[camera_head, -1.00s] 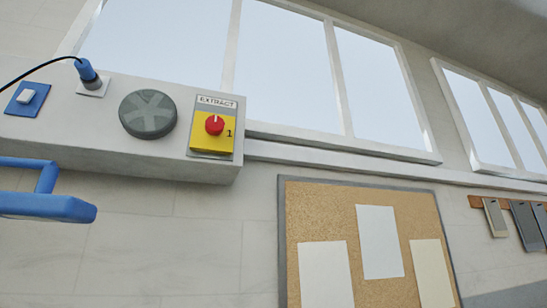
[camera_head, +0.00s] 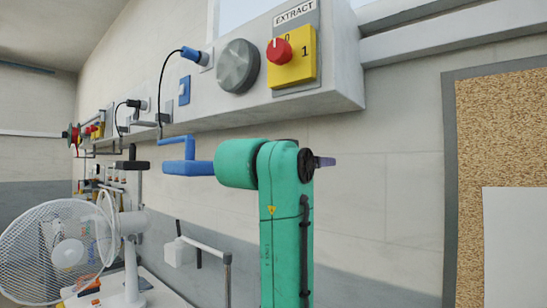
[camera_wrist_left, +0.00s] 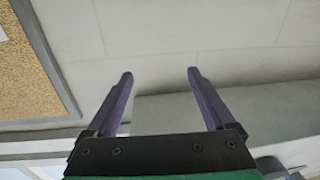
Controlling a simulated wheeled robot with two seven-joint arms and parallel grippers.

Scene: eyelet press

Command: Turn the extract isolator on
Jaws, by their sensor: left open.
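The extract isolator is a yellow plate (camera_head: 309,62) with a red rotary knob (camera_head: 280,51) and marks 0 and 1, under an EXTRACT label (camera_head: 294,14). It sits near the right end of a pale wall box. The knob's white mark points up, towards the 0. In the left wrist view, the left gripper (camera_wrist_left: 160,73) is open and empty, facing bare wall. The isolator is not in that view. My right gripper is not seen.
A grey round knob (camera_head: 238,66), a blue switch (camera_head: 184,90) and a blue plug (camera_head: 191,55) sit left of the isolator. A blue handle (camera_head: 186,160) projects below the box. A fan (camera_head: 65,250) stands lower left. A cork board (camera_head: 510,130) hangs at right.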

